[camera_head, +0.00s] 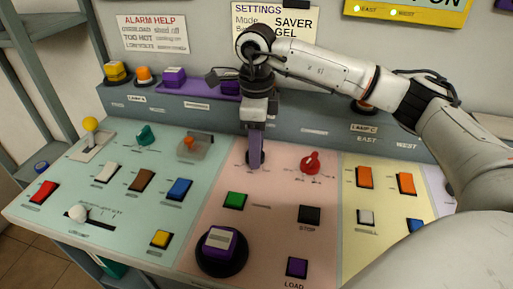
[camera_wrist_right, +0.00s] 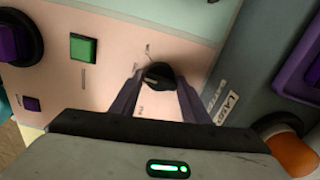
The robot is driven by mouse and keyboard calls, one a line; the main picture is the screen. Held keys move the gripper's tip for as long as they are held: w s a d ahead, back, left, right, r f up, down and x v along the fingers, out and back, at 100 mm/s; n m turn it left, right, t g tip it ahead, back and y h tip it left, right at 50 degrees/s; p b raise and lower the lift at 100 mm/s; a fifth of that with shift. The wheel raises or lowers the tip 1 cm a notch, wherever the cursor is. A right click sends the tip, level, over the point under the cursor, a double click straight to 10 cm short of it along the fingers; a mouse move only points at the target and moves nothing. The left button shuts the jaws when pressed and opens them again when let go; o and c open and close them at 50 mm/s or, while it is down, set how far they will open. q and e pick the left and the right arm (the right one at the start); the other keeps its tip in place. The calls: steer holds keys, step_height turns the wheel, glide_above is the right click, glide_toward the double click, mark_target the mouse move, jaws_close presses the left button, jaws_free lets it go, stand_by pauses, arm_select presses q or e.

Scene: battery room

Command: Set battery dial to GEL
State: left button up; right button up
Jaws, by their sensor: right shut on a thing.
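My right gripper (camera_head: 255,160) reaches down to the back left of the pink panel section, its two fingers pointing at the panel. In the right wrist view a black dial knob (camera_wrist_right: 158,74) sits between the fingertips (camera_wrist_right: 158,88), and the gripper is shut on it. In the head view the gripper hides this knob. Small marks stand around the dial, too small to read, so I cannot tell its setting. My left gripper is not in view.
A red knob (camera_head: 311,162) stands to the right of the gripper. A green button (camera_head: 235,200), a black stop button (camera_head: 309,215) and a large purple button (camera_head: 219,242) lie in front. A grey raised ledge (camera_head: 200,108) with buttons runs behind.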

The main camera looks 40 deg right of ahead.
steer(key=shift+r+n, duration=0.1)
steer(key=shift+n, duration=0.3)
steer(key=o, duration=0.9)
steer(key=shift+c, duration=0.2)
step_height(320, 180, up, 10)
steer(key=shift+r, duration=0.15)
stand_by(0.3)
